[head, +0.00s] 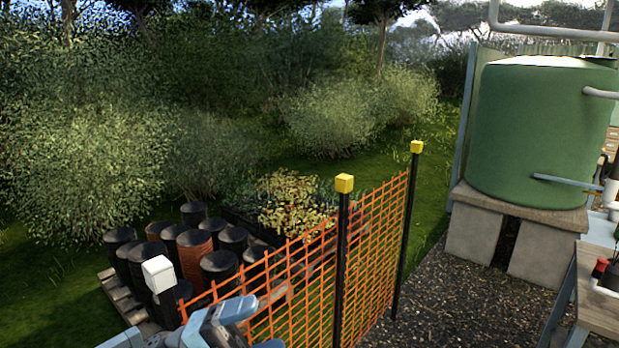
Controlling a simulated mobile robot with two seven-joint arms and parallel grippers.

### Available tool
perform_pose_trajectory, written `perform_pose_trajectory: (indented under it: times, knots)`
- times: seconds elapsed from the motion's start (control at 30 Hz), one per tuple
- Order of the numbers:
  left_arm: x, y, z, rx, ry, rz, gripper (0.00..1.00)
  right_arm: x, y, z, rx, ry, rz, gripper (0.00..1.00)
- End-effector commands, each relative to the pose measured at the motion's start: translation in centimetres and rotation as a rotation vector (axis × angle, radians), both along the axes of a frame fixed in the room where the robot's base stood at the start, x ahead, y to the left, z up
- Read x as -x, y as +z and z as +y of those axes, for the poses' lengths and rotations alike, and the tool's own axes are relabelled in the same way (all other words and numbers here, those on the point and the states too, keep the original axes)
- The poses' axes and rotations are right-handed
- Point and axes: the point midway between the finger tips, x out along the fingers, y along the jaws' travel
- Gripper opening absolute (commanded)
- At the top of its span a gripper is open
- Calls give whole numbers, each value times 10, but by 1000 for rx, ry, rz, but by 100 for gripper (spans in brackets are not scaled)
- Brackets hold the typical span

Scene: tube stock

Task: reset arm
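Part of my own arm, pale blue and grey, shows at the bottom edge left of centre, in front of the orange mesh fence (375,265). It is cut off by the frame, and no gripper fingers can be made out on it. My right gripper is not in view. No object is seen held.
The fence hangs on black posts with yellow caps (344,183); the nearest post has a white cap (158,273). Black and brown tubs (195,255) stand behind it on a pallet. A green tank (540,130) stands on blocks at right, near a wooden table (598,300). Gravel lies between.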

Motion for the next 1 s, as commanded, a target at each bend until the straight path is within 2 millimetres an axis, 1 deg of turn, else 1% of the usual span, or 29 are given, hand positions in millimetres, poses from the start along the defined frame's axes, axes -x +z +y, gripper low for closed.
perform_pose_trajectory:
  times: [0.03,0.07,0.17,0.27,0.3,0.37,0.4,0.47,0.5,0.57,0.6,0.7,0.8,0.83,0.9,1.0]
  knots:
    - [-4,-10,3,69,68,115,80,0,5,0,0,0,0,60]
    - [-7,-17,6,105,110,179,80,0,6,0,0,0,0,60]
    - [-17,-47,20,209,259,403,80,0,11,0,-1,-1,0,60]
    - [-20,-90,38,287,411,640,80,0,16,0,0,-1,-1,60]
    - [-18,-110,45,312,471,740,80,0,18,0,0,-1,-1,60]
    - [-11,-142,58,340,561,888,80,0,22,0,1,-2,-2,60]
    - [-4,-165,66,355,621,990,80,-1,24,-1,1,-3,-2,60]
    - [12,-201,79,371,708,1146,80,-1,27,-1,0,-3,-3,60]
    - [25,-225,86,375,764,1249,80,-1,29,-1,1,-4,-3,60]
    - [49,-259,97,377,842,1397,80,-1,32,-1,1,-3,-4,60]
    - [65,-278,103,375,885,1486,80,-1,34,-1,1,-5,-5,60]
    - [103,-316,113,362,970,1663,80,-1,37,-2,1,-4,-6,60]
    - [131,-338,119,350,1020,1778,80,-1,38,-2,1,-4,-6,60]
    - [136,-342,120,348,1028,1800,80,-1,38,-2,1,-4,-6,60]
    - [145,-349,122,343,1043,1833,80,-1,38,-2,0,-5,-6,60]
    - [149,-352,123,340,1050,1850,80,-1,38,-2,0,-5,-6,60]
